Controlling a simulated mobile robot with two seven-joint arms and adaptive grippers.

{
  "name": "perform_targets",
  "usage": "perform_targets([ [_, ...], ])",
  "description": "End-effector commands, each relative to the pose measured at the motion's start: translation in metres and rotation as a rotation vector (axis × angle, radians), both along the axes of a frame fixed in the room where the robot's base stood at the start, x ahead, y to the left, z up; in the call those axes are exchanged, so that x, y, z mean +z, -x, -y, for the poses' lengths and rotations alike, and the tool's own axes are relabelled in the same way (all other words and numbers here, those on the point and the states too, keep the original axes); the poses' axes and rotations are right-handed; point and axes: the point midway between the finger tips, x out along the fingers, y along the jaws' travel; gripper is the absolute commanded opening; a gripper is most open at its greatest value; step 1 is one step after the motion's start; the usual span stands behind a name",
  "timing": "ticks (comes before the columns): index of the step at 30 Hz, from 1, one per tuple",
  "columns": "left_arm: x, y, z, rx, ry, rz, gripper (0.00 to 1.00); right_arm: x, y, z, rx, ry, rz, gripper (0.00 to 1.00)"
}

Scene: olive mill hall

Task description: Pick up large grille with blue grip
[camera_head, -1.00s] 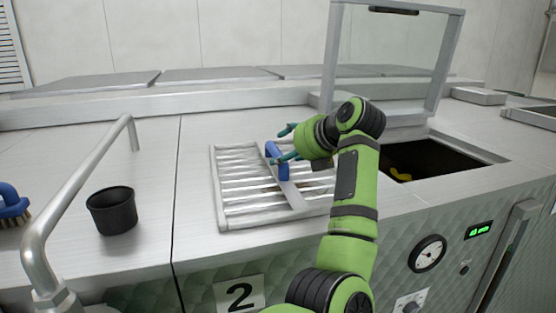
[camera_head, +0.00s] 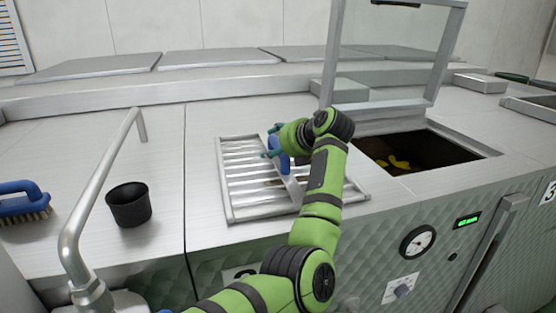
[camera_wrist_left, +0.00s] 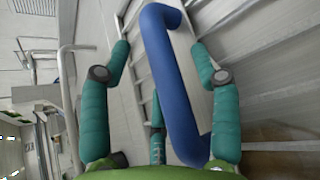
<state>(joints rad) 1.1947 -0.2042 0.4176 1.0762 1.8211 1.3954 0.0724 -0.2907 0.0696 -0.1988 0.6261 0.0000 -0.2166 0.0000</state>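The large grille (camera_head: 234,202) lies flat on the steel counter, a slatted metal panel with a crossbar. Its blue grip (camera_head: 282,160) stands up from the crossbar. My left gripper (camera_head: 268,142) is at the grip, its teal fingers reaching around it. In the left wrist view the blue grip (camera_wrist_left: 172,85) runs lengthwise between the spread fingers of my left gripper (camera_wrist_left: 161,50). Gaps show on both sides near the fingertips, so the gripper is open. My forearm hides part of the grille's right side. My right gripper is in neither view.
An open dark hatch (camera_head: 430,150) with something yellow inside and a raised clear lid (camera_head: 398,55) is right of the grille. A black cup (camera_head: 129,206), a blue brush (camera_head: 22,204) and a metal rail (camera_head: 85,200) are on the left. Counter beside the cup is free.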

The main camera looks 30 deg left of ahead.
Motion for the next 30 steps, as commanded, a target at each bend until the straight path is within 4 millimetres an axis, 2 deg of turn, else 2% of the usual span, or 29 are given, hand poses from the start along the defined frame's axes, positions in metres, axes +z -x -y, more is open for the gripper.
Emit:
perform_targets([
  [1, 0.000, 0.000, 0.000, 0.000, 0.000, 0.000, 0.36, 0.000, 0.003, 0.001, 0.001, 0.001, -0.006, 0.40],
  [2, 0.000, 0.000, 0.000, 0.000, 0.000, 0.000, 0.24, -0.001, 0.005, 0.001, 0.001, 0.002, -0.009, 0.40],
  [3, 0.000, 0.000, 0.000, 0.000, 0.000, 0.000, 0.08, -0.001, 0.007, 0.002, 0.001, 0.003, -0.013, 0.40],
  [4, 0.000, 0.000, 0.000, 0.000, 0.000, 0.000, 0.00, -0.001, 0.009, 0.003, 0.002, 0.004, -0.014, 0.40],
  [9, 0.006, 0.000, -0.001, 0.001, -0.008, 0.010, 0.00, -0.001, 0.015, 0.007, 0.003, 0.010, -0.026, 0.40],
  [20, 0.014, 0.000, -0.001, 0.000, -0.008, 0.011, 0.00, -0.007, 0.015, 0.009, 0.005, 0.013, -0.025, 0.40],
  [26, 0.039, 0.000, -0.001, 0.001, -0.008, 0.013, 0.00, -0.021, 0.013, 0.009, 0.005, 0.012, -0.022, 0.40],
  [30, 0.063, 0.000, -0.001, 0.001, -0.008, 0.013, 0.00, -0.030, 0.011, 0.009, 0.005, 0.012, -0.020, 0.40],
])
